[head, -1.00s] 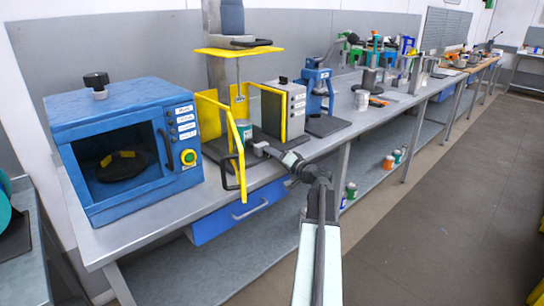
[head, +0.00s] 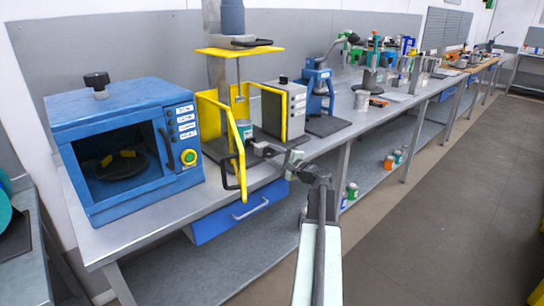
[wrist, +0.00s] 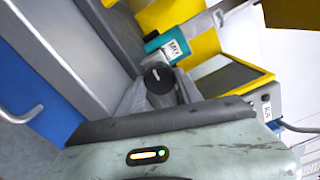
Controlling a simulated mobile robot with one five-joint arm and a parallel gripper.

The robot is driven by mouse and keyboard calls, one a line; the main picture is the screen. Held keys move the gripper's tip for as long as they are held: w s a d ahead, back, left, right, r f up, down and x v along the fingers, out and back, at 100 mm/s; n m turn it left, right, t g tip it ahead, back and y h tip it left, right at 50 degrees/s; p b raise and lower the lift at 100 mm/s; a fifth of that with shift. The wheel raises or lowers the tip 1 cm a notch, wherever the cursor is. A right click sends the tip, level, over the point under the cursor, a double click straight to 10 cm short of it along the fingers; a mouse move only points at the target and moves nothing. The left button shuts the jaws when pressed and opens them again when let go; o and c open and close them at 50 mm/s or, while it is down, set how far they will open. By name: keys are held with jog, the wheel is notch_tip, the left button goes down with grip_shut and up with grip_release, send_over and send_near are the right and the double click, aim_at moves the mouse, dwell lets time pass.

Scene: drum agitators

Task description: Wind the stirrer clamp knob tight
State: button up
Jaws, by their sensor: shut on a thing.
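The stirrer stands on the bench with a yellow guard frame (head: 242,155) and a grey-blue motor (head: 231,17) on top. The clamp knob (wrist: 158,78), round and black with a white mark, sits between my jaws in the wrist view. My gripper (head: 260,150) is shut on it, at the guard's right front near the can. The knob is too small and covered to make out in the head view.
A blue oven (head: 125,105) stands left of the stirrer. A grey control box (head: 287,108) and a blue press (head: 318,90) stand close to its right. A blue drawer (head: 240,212) hangs under the bench edge. The floor (head: 420,230) at right is clear.

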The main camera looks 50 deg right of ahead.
jog(key=m, duration=0.5)
jog(key=shift+m, duration=0.3)
jog(key=m, duration=0.4)
jog(key=shift+m, duration=0.4)
jog(key=o, duration=1.4)
jog(key=s, duration=0.7)
jog(key=shift+s+a, duration=0.3)
jog(key=shift+s, duration=0.05)
